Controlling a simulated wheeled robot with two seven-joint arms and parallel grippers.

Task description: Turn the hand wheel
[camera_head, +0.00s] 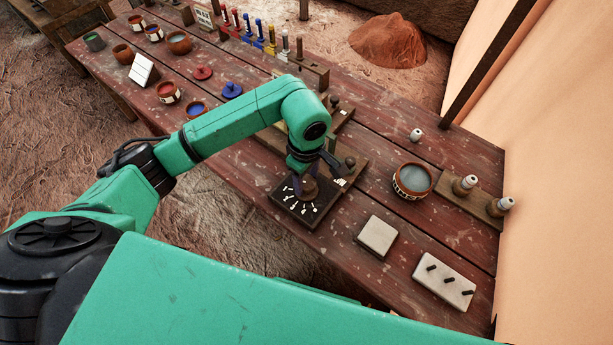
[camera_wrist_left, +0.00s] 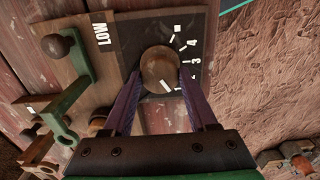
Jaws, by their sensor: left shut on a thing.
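The hand wheel (camera_wrist_left: 160,66) is a round brown wooden knob on a dark square dial plate (camera_head: 312,217) with white tick marks. My left gripper (camera_head: 304,181) comes down from above onto the knob. In the left wrist view its two purple fingers (camera_wrist_left: 158,92) press on opposite sides of the knob. Part of the knob is hidden by the gripper in the head view. My right gripper is not in view.
Green metal brackets and another wooden knob (camera_wrist_left: 60,46) stand close beside the dial. On the table, a bowl (camera_head: 412,181) with grey contents, a pale square block (camera_head: 377,236) and a pale slab with black pegs (camera_head: 443,279) lie to the right. Bowls and coloured-handled tools stand further back.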

